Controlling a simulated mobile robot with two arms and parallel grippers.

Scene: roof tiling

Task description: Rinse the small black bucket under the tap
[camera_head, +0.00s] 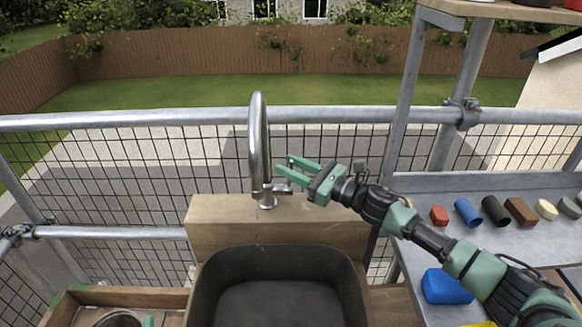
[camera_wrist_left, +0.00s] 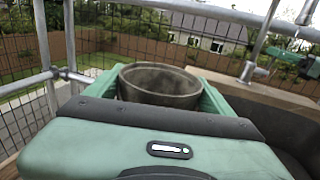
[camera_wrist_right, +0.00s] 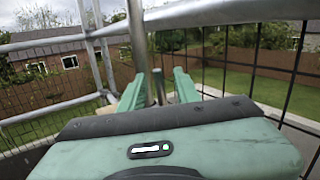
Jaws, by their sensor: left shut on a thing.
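The small black bucket (camera_wrist_left: 158,88) sits between the fingers of my left gripper (camera_wrist_left: 160,92), which is shut on it. In the head view the rim of the bucket (camera_head: 118,320) shows at the bottom left, cut off by the frame edge. The steel tap (camera_head: 257,135) stands on a wooden block behind the dark basin (camera_head: 212,283). My right gripper (camera_head: 284,167) is open just right of the tap, near its side lever (camera_head: 283,188). In the right wrist view a metal post of the tap (camera_wrist_right: 158,86) shows between the spread fingers; contact cannot be told.
A wooden tray (camera_head: 125,297) lies left of the basin, around the bucket. A metal shelf (camera_head: 430,210) at right holds several small coloured pieces and a blue block (camera_head: 446,286). A scaffold rail (camera_head: 150,119) with mesh runs behind the tap.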

